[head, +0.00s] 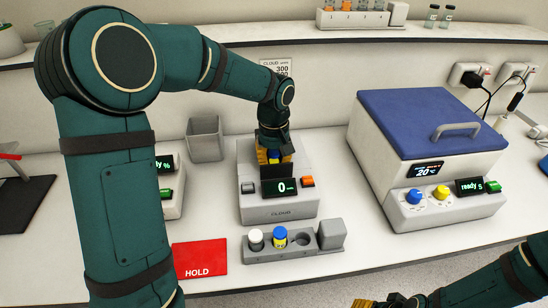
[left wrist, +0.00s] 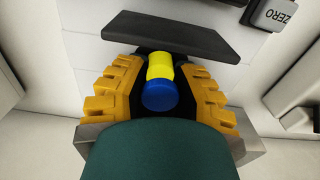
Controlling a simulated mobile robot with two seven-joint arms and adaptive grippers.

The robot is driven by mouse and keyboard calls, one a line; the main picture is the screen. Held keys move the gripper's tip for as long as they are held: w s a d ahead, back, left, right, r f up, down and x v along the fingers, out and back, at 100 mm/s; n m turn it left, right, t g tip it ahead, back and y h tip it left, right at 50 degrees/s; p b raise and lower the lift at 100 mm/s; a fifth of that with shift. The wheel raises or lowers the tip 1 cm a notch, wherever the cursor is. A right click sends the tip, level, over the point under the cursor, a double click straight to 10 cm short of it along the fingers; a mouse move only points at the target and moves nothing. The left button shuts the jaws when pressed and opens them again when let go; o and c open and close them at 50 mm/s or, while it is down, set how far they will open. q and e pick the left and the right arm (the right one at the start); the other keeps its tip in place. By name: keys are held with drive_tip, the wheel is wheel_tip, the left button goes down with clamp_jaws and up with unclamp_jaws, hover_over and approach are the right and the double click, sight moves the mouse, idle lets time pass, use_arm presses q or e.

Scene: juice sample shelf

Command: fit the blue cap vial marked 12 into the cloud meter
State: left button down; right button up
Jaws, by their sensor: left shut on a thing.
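My left gripper (head: 275,160) is over the cloud meter (head: 278,209), behind its dark upright plate (head: 276,188). It is shut on a vial with a blue cap (left wrist: 161,97) and a yellow body (left wrist: 160,68); the cap also shows in the head view (head: 274,154). The vial's number is not readable, and I cannot tell whether its lower end is inside the meter's well. The meter's display reads 0. My right gripper (head: 385,302) is at the bottom edge of the head view, cut off, its fingers unclear.
A grey rack (head: 277,253) in front holds a white-capped vial (head: 256,239), another blue-capped vial (head: 280,238) and an empty hole (head: 304,240). A red HOLD mat (head: 200,258) lies left. A blue-lidded device (head: 430,150) stands right, an open grey bin (head: 205,139) behind left.

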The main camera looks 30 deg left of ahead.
sight(274, 153)
use_arm(q)
drive_tip(key=shift+f+b, duration=0.35)
drive_tip(key=shift+f, duration=0.2)
drive_tip(key=shift+s+f, duration=0.15)
drive_tip(key=shift+f, duration=0.1)
idle(0.4)
drive_tip(key=c, duration=0.7)
unclamp_jaws()
drive_tip(key=shift+c, duration=0.2)
drive_tip(key=r, duration=1.1)
drive_tip(key=shift+w+r, duration=0.2)
drive_tip(key=shift+r, duration=0.45)
